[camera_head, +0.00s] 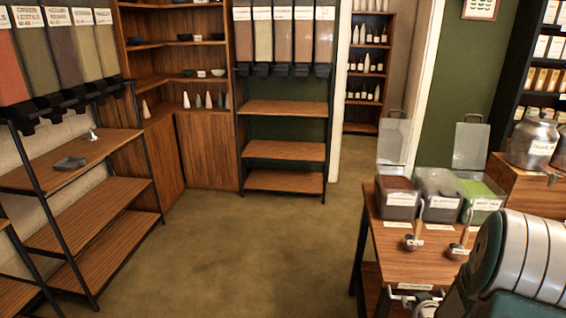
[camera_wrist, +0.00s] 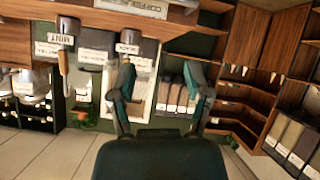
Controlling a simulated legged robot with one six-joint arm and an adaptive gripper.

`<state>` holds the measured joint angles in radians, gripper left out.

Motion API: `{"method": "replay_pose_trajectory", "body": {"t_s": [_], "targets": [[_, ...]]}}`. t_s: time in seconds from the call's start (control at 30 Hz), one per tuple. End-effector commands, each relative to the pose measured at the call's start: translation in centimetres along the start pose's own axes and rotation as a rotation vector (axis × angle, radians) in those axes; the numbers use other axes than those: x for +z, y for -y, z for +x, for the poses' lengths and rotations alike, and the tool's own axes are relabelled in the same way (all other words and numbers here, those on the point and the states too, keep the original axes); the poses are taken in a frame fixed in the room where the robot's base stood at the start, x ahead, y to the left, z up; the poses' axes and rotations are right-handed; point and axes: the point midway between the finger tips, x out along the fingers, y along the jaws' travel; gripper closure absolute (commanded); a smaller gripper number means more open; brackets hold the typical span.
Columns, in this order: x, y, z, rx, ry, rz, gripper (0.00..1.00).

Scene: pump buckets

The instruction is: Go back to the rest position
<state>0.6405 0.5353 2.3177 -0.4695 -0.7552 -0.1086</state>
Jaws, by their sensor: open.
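My gripper (camera_wrist: 161,84) shows in the wrist view with its two fingers spread apart and nothing between them. It points across the room at shelving, and that picture looks upside down. In the head view a green and white part of my arm fills the lower right corner, and the gripper itself is not seen there. The wooden table (camera_head: 400,250) at the right stands beside my arm, with clear bins on it. One bin (camera_head: 398,198) holds dark contents, and another (camera_head: 482,200) has green contents.
Two scoops with upright handles (camera_head: 412,241) (camera_head: 458,249) stand at the table's front. A metal canister (camera_head: 532,143) is on a wooden box behind. Shelf racks (camera_head: 95,150) with dispensers line the left, and another rack (camera_head: 285,108) stands at the back. The floor (camera_head: 235,255) between is clear.

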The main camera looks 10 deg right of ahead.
Motion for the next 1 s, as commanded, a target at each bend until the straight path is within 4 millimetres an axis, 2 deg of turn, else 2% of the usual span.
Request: {"method": "replay_pose_trajectory", "body": {"t_s": [0.03, 0.2, 0.37, 0.5, 0.73, 1.0], "targets": [[-1.9, 0.5, -0.8, 0.003, 0.014, -0.014, 0.37], [-6.1, 2.2, -4.0, 0.012, 0.090, -0.027, 0.37], [-9.3, 4.3, -7.9, 0.011, 0.156, -0.024, 0.37], [-11.5, 6.4, -11.8, 0.000, 0.210, -0.011, 0.37], [-13.3, 10.1, -19.3, -0.047, 0.297, 0.019, 0.37], [-12.8, 14.4, -28.8, -0.152, 0.403, 0.051, 0.37]]}}
